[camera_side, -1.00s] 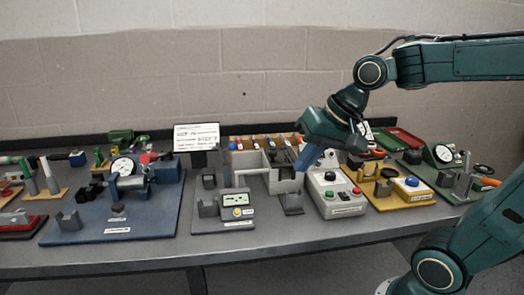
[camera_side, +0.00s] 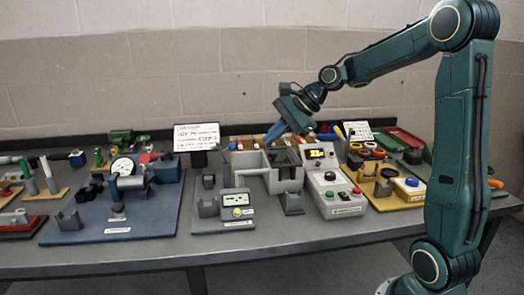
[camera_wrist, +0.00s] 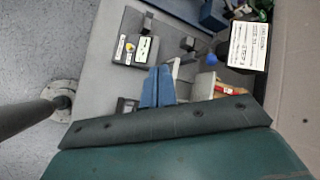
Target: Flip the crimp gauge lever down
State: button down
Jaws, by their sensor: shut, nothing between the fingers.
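No label that I can read names the crimp gauge. A round white dial gauge (camera_side: 122,166) stands on the blue board at the left, with a blue clamp body (camera_side: 130,184) and a red part (camera_side: 148,158) beside it; I cannot tell the lever's position. A grey meter box with a yellow button (camera_side: 237,205) stands on the middle board and also shows in the wrist view (camera_wrist: 135,50). My gripper (camera_side: 269,140) is shut and empty, above the back of the grey fixture, well right of the dial. Its blue fingers show together in the wrist view (camera_wrist: 158,72).
The grey walled fixture (camera_side: 253,162) is close below my gripper. A grey control box (camera_side: 338,194) with a lit display is to its right. A white placard (camera_side: 196,137) stands between my gripper and the dial. Clear bench runs along the front edge.

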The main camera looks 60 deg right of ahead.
jog(key=w+d+f+m+t+y, duration=0.1)
jog(key=d+f+m, duration=0.1)
jog(key=d+m, duration=0.3)
jog(key=w+d+f+m+t+y, duration=0.1)
jog(key=w+d+f+m, duration=0.1)
jog(key=d+m, duration=0.3)
jog(key=shift+d+f+t, duration=0.15)
jog(key=shift+d+t, duration=0.25)
jog(key=shift+d, duration=1.05)
jog(key=shift+w+a, duration=0.1)
jog(key=w+r+x, duration=0.1)
jog(key=r+x, duration=0.1)
jog(key=x, duration=1)
jog(key=shift+w+a, duration=0.4)
jog(key=shift+a, duration=0.05)
